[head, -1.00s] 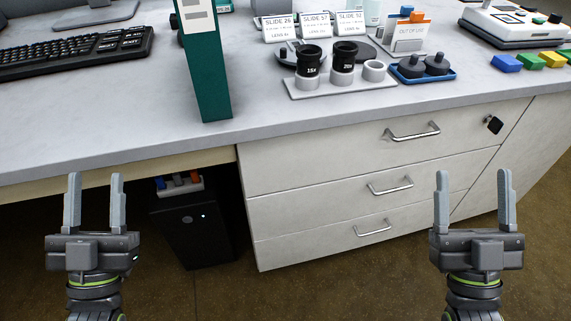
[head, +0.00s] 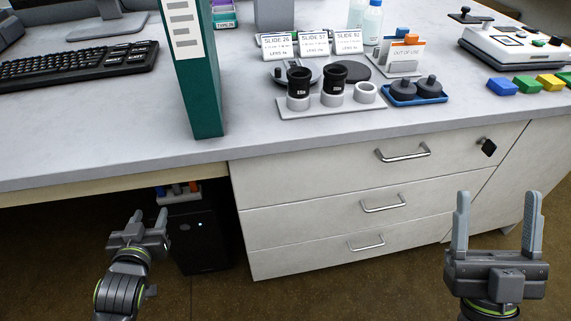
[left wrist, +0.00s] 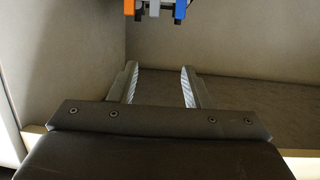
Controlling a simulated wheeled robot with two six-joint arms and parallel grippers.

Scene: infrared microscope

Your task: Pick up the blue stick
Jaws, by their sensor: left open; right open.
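The blue stick also shows, cut off, at the top of the left wrist view (left wrist: 180,9). My left gripper (head: 150,215) is open and empty, in front of the holder and a little below it in the head view. Its spread fingers show in the left wrist view (left wrist: 158,75), apart from the sticks. My right gripper (head: 498,197) is open and empty in front of the drawers.
The holder sits on a black computer tower (head: 200,240), below the desk edge. White drawers (head: 310,215) stand just right of it. On the desk are a green binder (head: 195,80), a keyboard (head: 80,68), an eyepiece rack (head: 310,112) and a blue tray (head: 395,100).

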